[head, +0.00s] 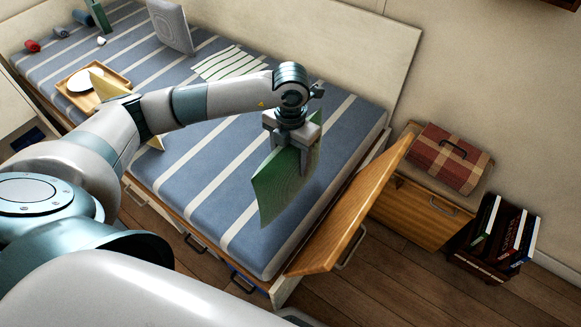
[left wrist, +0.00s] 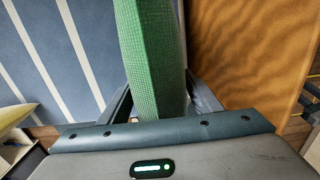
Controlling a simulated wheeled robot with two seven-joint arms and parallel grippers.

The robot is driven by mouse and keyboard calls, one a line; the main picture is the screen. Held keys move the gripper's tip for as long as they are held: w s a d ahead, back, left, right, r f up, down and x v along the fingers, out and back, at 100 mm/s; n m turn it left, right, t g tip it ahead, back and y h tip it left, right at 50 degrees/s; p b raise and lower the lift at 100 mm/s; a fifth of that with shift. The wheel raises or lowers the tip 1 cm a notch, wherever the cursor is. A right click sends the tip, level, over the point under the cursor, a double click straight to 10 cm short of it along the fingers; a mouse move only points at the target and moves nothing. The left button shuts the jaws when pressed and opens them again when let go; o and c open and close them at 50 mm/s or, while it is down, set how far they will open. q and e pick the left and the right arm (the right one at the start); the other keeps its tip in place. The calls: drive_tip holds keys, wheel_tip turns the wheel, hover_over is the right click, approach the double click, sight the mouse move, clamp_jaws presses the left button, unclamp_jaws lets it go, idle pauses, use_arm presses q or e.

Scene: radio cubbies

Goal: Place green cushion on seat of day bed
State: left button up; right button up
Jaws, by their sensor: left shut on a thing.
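The green cushion (head: 282,182) hangs on edge in my left gripper (head: 291,152), over the near right end of the day bed. My left gripper is shut on it. In the left wrist view the cushion (left wrist: 156,60) stands between the two fingers (left wrist: 158,105). The day bed's seat (head: 215,215) is a blue mattress with white stripes. It lies behind and below the cushion in the head view. Whether the cushion's lower edge touches the mattress cannot be told. My right gripper is not in view.
A raised wooden panel (head: 345,215) stands at the bed's right end. A wooden tray (head: 70,95), a grey cushion (head: 170,25) and a striped cloth (head: 230,63) lie farther left. A plaid case (head: 450,160) and a book crate (head: 490,245) stand right. The mattress middle is mostly clear.

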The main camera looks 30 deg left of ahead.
use_arm(q)
drive_tip(key=shift+f, duration=2.1)
drive_tip(key=o, duration=1.7)
wheel_tip(320, 180, up, 12)
drive_tip(key=shift+r, duration=0.15)
